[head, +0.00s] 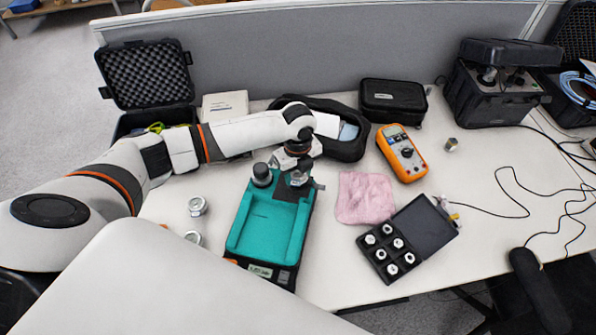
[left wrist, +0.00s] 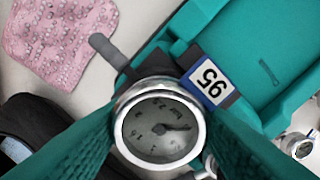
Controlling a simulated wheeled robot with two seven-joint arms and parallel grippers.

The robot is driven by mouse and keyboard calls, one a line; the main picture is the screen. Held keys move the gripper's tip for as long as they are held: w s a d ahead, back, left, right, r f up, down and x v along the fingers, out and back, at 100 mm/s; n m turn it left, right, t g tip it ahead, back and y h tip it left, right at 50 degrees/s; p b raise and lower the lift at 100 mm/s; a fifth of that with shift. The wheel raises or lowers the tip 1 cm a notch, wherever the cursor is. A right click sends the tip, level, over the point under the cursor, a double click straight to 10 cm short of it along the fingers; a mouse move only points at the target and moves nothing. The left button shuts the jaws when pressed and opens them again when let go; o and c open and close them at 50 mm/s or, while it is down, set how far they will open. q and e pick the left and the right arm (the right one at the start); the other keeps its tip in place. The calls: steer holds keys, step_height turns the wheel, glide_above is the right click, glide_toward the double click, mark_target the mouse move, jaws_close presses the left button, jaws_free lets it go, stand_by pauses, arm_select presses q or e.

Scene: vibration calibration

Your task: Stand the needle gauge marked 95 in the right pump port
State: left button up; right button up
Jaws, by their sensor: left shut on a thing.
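The teal pump (head: 262,232) lies on the table, with a dark round part (head: 262,175) at its back left. My left gripper (head: 299,168) is over the pump's back right corner, shut on a silver needle gauge (head: 300,180). In the left wrist view this gauge (left wrist: 160,128) sits between the fingers, its round dial facing the camera. My right gripper is not in view.
Two silver gauges (head: 197,206) (head: 193,238) lie left of the pump. A pink cloth (head: 365,198) and an open black case (head: 428,228) of several fittings are to its right. An orange meter (head: 402,153) and a black pouch (head: 345,146) lie behind.

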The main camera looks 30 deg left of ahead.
arm_select(q)
steer(key=shift+f, duration=0.2)
steer(key=o, duration=1.1)
steer(key=shift+o, duration=0.2)
step_height(320, 180, up, 12)
steer(key=b, duration=0.1)
